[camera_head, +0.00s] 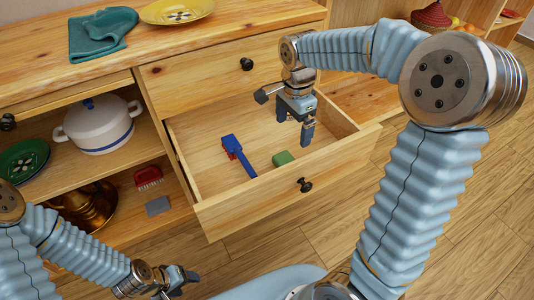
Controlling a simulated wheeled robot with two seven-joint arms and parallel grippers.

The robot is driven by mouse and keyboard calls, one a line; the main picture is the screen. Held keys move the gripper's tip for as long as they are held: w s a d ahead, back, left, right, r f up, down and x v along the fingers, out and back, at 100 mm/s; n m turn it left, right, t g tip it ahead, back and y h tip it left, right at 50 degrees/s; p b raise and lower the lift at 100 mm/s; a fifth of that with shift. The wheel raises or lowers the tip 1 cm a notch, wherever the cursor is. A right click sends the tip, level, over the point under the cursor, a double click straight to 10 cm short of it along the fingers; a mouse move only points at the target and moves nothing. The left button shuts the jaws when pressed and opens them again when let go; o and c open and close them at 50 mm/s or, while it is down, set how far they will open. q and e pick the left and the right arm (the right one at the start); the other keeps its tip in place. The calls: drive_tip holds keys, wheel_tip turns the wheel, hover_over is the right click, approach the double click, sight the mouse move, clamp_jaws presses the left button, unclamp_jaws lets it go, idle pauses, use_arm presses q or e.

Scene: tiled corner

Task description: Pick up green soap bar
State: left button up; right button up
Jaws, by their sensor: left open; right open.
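The green soap bar (283,158) lies on the floor of the open drawer (235,212), near its front wall. My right gripper (293,130) is over the drawer, pointing down, open and empty. It is above and slightly to the right of the soap in the picture, apart from it. My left gripper (180,286) is low at the bottom of the view, outside the drawer in front of the cabinet, open and empty.
A blue and red brush (238,155) lies in the drawer left of the soap. The drawer walls stand around both. A white pot (98,125), a red brush (148,178) and a grey block (158,206) are on the shelves at left. A teal cloth (100,35) and yellow plate (177,10) lie on top.

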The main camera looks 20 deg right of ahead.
hover_over(287, 161)
drive_tip(key=f, duration=0.5)
drive_tip(key=d+f, duration=0.1)
drive_tip(key=f, duration=0.2)
drive_tip(key=shift+s+f+b, duration=0.1)
drive_tip(key=shift+b, duration=0.25)
drive_tip(key=f, duration=0.2)
drive_tip(key=a+f, duration=0.1)
drive_tip(key=f, duration=0.2)
drive_tip(key=shift+f, duration=0.1)
drive_tip(key=shift+c, duration=0.3)
drive_tip(key=c, duration=0.8)
drive_tip(key=shift+o, duration=0.2)
